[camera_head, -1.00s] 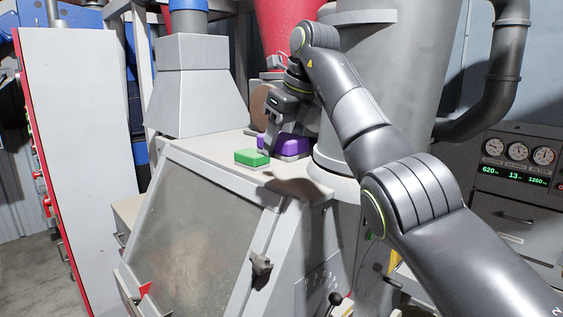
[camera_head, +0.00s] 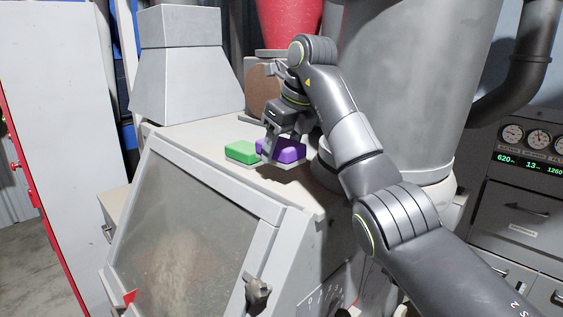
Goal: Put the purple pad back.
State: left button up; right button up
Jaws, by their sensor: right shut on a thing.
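The purple pad (camera_head: 290,152) is on top of the grey machine cabinet, at a light base or plate whose edge shows below it. My right gripper (camera_head: 271,155) comes down over its left part and is shut on it; the fingers hide part of the pad. Whether the pad touches the surface below cannot be told. A green pad (camera_head: 241,152) lies just left of the gripper on the same top. My left gripper is not in view.
The cabinet top (camera_head: 190,135) has bare room left of the green pad. A grey hood (camera_head: 180,75) stands behind left. A large grey cylinder (camera_head: 410,90) rises close on the right, behind my arm. A sloped window (camera_head: 190,225) is in front.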

aim_at(282, 164)
notch_tip(282, 164, down, 3)
jog(key=shift+f, duration=0.15)
jog(key=shift+s+f, duration=0.15)
jog(key=shift+f, duration=0.25)
jog(key=o, duration=0.6)
jog(key=shift+f, duration=0.1)
jog(key=o, duration=0.4)
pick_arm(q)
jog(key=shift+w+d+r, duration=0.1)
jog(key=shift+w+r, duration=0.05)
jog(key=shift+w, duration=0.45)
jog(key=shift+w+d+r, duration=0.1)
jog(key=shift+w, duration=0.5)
pick_arm(e)
jog(key=shift+o, duration=0.2)
